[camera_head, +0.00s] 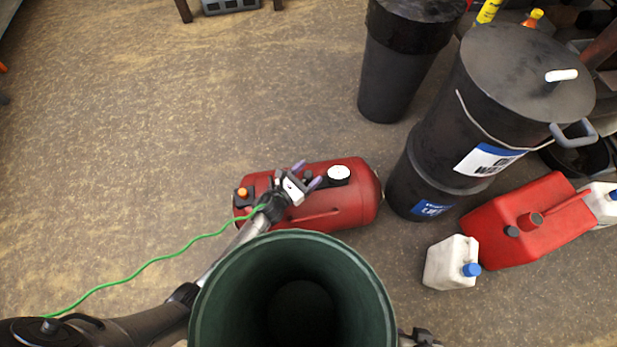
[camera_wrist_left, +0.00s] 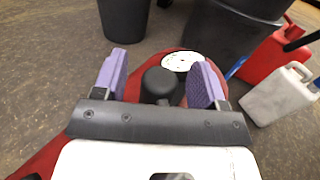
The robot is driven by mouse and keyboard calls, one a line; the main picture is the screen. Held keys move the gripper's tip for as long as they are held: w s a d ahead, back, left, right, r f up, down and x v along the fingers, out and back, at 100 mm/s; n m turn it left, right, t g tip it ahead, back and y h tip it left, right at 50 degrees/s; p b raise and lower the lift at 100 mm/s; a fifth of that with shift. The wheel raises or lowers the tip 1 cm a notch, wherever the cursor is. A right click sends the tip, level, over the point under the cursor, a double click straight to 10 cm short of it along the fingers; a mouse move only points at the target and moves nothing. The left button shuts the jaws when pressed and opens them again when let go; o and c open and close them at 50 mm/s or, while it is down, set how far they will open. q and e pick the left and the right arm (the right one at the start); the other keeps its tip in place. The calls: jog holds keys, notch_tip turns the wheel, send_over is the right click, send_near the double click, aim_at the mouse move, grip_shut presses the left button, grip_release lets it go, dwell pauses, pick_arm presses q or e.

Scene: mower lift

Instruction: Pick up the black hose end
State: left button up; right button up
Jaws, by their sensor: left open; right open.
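My left gripper (camera_head: 307,174) is open above the red tank (camera_head: 345,205), its purple fingers spread. In the left wrist view, a round black knob-like end (camera_wrist_left: 160,82) on a short black stem shows in the gap between the open fingers (camera_wrist_left: 165,78). It stands at the tank's top, beside a white round dial (camera_wrist_left: 182,61); I cannot tell for sure that it is the hose end. No finger visibly grips it. The dial also shows in the head view (camera_head: 339,173). My right gripper's fingers do not show.
A green bin (camera_head: 378,290) stands open at the bottom centre, close to my left forearm. A green cable (camera_head: 150,263) runs along the left. Black bins (camera_head: 395,80), a red canister (camera_head: 490,225) and a white jug (camera_head: 445,262) stand right.

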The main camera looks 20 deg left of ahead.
pick_arm(q)
jog(key=shift+s, duration=0.1)
jog(key=shift+c, duration=0.6)
jog(key=c, duration=1)
